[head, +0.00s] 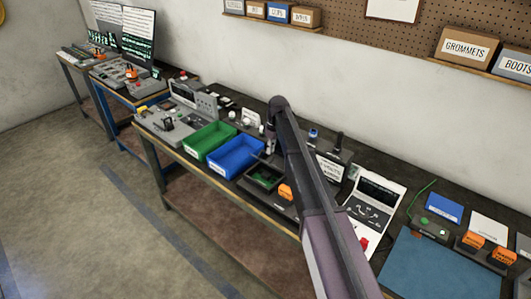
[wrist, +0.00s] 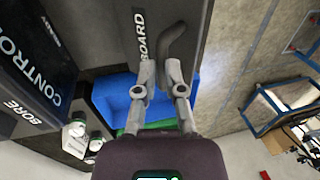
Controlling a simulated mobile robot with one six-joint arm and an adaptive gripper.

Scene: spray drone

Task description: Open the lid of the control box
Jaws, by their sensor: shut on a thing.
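In the wrist view, my gripper (wrist: 161,68) has its two fingertips closed around the lower end of a dark curved handle (wrist: 183,36). The handle stands against a flat grey panel (wrist: 120,28) with a label reading BOARD. I take this panel for the lid of the control box, but its hinge and outline are out of view. In the head view, my arm hides the fingertips and whatever they hold. An open dark tray with a green board (head: 265,178) inside sits left of my arm.
The blue bin (head: 236,157) and green bin (head: 209,141) stand left of my arm. A dark block labelled CONTROL (wrist: 35,60) lies left in the wrist view. A white-faced panel (head: 375,200) and blue mat (head: 425,268) are on the right. The floor in front is clear.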

